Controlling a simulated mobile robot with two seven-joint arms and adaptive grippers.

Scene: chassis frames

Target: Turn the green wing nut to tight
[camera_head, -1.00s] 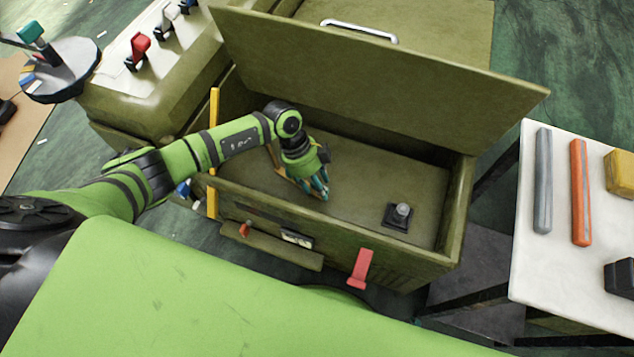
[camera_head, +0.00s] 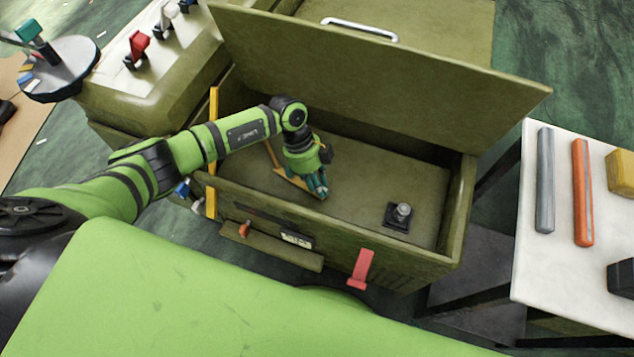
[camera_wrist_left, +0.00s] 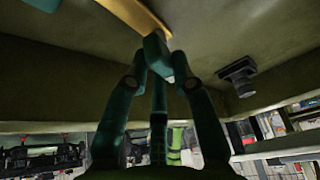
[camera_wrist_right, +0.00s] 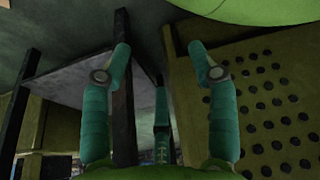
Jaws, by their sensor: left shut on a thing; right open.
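My left gripper (camera_head: 319,188) is down inside the open olive box, pointing at its floor. In the left wrist view its fingers close around a dark green block (camera_wrist_left: 156,56), which appears to be the green wing nut. The block sits at the end of a tan bar (camera_wrist_left: 136,14). In the head view the tan bar (camera_head: 290,178) runs under my left fingers, and the fingers mostly hide the nut. Its turn angle and tightness cannot be told. My right gripper (camera_wrist_right: 160,50) is open and empty in the right wrist view; it does not show in the head view.
The box's raised lid (camera_head: 385,80) stands behind my left arm. A grey knob on a black base (camera_head: 398,215) is on the box floor to the right. A yellow upright bar (camera_head: 213,160) stands near my left forearm. A white table (camera_head: 540,275) is at the right.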

